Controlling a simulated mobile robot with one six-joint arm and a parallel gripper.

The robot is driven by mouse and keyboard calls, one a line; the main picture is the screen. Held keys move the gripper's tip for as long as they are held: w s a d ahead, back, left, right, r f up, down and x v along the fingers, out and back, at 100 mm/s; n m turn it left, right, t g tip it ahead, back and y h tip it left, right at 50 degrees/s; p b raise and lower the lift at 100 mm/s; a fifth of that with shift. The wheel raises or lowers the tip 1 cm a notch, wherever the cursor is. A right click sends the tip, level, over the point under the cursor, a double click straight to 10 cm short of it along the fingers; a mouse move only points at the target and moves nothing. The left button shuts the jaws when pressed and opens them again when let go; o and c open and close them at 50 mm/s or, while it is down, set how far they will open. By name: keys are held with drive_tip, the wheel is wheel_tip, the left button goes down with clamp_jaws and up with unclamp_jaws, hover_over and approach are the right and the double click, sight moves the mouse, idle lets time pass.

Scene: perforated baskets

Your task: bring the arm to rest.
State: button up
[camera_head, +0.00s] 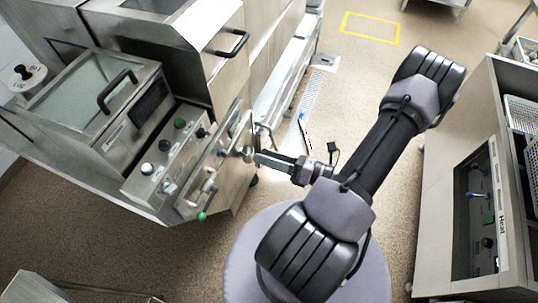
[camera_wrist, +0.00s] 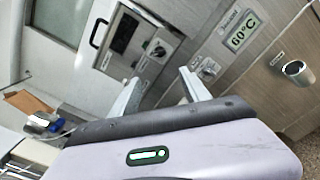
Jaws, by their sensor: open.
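My gripper (camera_head: 260,147) is at the end of my bent arm, close in front of the steel machine (camera_head: 222,150) with knobs and a green-tipped lever. The wrist view shows my gripper (camera_wrist: 163,88) with two pale fingers spread apart and nothing between them. I cannot tell from these views whether a finger touches the machine. My arm folds over my round base in the head view.
A steel cabinet labelled "Heat" (camera_head: 455,165) stands at the right, with perforated baskets (camera_head: 522,115) on it. A lidded unit with a black handle (camera_head: 90,95) is at the left. Speckled floor with a yellow outlined rectangle (camera_head: 370,27) is open at the back.

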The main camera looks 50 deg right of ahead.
drive_tip(key=shift+s, duration=0.1)
idle(0.3)
drive_tip(key=a+r+m+g+h+b, duration=0.2)
drive_tip(key=a+r+m+g+b, duration=0.3)
drive_tip(key=a+m, duration=0.6)
drive_tip(key=a+r+m+g+h+b, duration=0.2)
drive_tip(key=a+r+m+g+b, duration=0.4)
drive_tip(key=m, duration=1.8)
drive_tip(key=a+r+b, duration=0.1)
drive_tip(key=a, duration=0.4)
drive_tip(key=shift+r+m, duration=0.25)
drive_tip(key=shift+m, duration=0.05)
drive_tip(key=shift+s, duration=0.1)
